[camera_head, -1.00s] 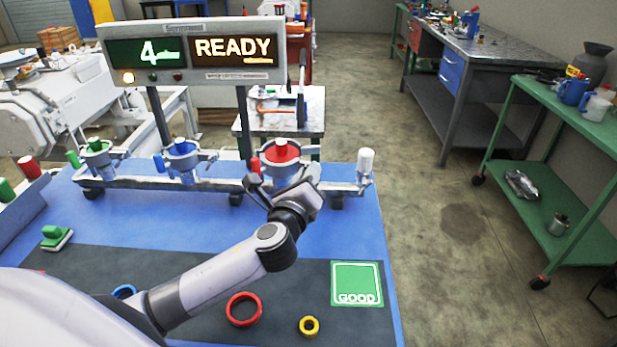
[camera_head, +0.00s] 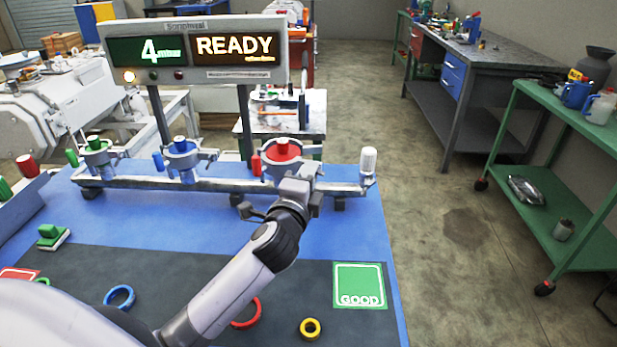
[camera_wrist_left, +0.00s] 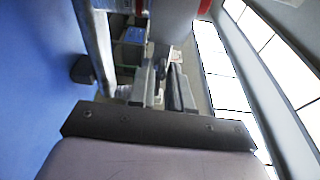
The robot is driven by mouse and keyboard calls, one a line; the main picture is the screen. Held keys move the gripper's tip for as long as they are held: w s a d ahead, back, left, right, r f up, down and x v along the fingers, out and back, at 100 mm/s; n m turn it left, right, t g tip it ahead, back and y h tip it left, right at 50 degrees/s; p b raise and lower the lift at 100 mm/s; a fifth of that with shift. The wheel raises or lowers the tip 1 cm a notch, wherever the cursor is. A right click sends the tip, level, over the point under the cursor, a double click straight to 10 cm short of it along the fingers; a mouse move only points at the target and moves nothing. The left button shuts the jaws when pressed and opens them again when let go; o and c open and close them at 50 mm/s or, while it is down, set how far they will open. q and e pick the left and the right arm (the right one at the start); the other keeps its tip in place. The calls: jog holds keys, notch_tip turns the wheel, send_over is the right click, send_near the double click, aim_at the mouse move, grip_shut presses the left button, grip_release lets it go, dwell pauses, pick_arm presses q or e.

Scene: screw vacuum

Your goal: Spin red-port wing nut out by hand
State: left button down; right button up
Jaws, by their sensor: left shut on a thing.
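The red port (camera_head: 283,151) sits in a grey ring holder on the rail at the back of the blue table. My left gripper (camera_head: 303,172) is at the near right side of this port, just below its red top. Its fingers are shut on a small part there, which I take for the red-port wing nut; the gripper hides it in the head view. In the left wrist view the fingers (camera_wrist_left: 165,88) are close together beside the grey rail, and the nut cannot be made out. My right gripper is not in view.
The green port (camera_head: 94,146) and blue port (camera_head: 181,150) stand left on the same rail; a white-capped post (camera_head: 368,166) is at its right end. The sign (camera_head: 195,50) reads "4" and "READY". Loose rings and a green GOOD square (camera_head: 359,285) lie on the dark mat.

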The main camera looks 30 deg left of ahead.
pick_arm(q)
jog(key=shift+n, duration=0.6)
jog(key=c, duration=1.4)
grip_release()
jog(key=v, duration=0.7)
jog(key=shift+b, duration=0.3)
